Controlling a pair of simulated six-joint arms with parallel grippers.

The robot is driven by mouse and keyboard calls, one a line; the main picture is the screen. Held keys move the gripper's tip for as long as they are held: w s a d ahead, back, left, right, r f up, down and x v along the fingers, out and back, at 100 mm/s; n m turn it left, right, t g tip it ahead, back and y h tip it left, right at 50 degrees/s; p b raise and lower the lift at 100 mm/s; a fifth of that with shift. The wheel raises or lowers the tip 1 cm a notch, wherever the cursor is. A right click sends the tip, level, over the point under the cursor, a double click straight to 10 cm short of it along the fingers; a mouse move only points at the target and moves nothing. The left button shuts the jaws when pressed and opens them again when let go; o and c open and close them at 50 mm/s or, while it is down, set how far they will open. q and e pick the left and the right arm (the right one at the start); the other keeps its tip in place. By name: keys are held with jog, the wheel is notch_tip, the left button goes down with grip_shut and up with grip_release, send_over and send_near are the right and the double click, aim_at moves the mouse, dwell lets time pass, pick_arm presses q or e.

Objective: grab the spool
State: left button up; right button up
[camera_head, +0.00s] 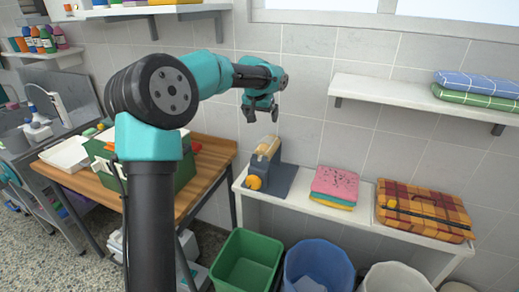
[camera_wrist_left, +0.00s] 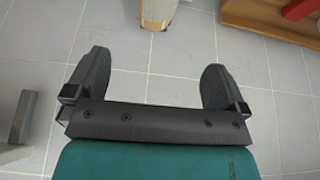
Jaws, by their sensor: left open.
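The spool appears to be the tan roll (camera_head: 268,146) at the top of a blue-grey holder (camera_head: 283,178) with an orange knob (camera_head: 254,183), on the white ledge against the wall. My left gripper (camera_head: 262,115) is open and empty, pointing down in the air above the roll, apart from it. In the left wrist view its two dark fingers (camera_wrist_left: 153,68) are spread with only tiled wall between them. A tan piece (camera_wrist_left: 160,9), probably the same roll, shows at the top edge there, partly cut off. My right gripper is not in view.
A pink towel stack (camera_head: 335,184) and a plaid case (camera_head: 424,209) sit to the right on the ledge. A green bin (camera_head: 246,262) and a blue bin (camera_head: 318,262) stand below. A wall shelf (camera_head: 400,92) is at upper right. A wooden table (camera_head: 208,172) is left.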

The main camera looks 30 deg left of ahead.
aim_at(267, 141)
pick_arm(q)
jog(key=shift+d, duration=0.1)
jog(key=x, duration=1.2)
jog(key=shift+f, duration=0.2)
jog(key=shift+s+x, duration=0.1)
jog(key=shift+x, duration=1.15)
jog(key=shift+s+x, duration=0.15)
jog(key=shift+x, duration=1.15)
jog(key=shift+d+f, duration=0.1)
jog(key=shift+d, duration=0.05)
jog(key=c, duration=1)
jog(key=shift+o, duration=0.2)
